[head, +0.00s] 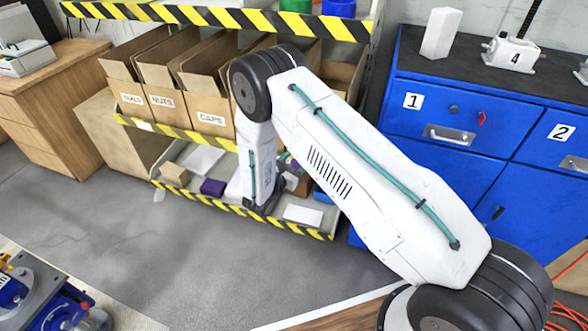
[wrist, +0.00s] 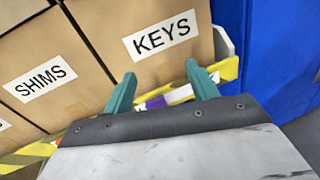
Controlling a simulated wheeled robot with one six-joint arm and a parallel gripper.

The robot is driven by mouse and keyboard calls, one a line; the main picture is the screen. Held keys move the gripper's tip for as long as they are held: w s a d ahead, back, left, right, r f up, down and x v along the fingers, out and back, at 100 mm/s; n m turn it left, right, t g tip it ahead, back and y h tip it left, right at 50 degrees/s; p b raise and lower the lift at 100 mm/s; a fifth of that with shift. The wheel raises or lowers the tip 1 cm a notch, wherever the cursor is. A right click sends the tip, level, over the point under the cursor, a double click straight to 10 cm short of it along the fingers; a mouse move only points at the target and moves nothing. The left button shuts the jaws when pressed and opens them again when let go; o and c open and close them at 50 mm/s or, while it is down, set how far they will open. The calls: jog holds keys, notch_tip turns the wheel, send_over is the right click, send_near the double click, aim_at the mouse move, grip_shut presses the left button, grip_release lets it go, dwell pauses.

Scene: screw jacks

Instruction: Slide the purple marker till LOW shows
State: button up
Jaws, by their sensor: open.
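A small purple patch (wrist: 157,102), likely the marker, shows in the wrist view on the shelf edge below the KEYS bin. A pale strip (wrist: 180,94) lies just right of it. I cannot read any word there, and LOW is not visible. My gripper (wrist: 160,78) is open, with its two teal fingers apart and nothing between the tips. The fingers appear on either side of the purple patch in the picture; I cannot tell whether they touch it. In the head view my arm hides most of this part of the shelf.
A KEYS bin (wrist: 162,38) and a SHIMS bin (wrist: 40,80) stand close ahead of my gripper. A blue cabinet (wrist: 275,45) is at the right. In the head view, a lower shelf holds a purple box (head: 213,187) and a white box (head: 303,215). The grey floor (head: 150,245) is clear.

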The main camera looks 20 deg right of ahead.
aim_at(296, 165)
jog(key=a+f+n+t+y, duration=0.3)
jog(key=a+f+n, duration=0.1)
jog(key=f, duration=0.5)
jog(key=x, duration=0.7)
jog(key=shift+s+d+f, duration=0.15)
jog(key=shift+d, duration=0.25)
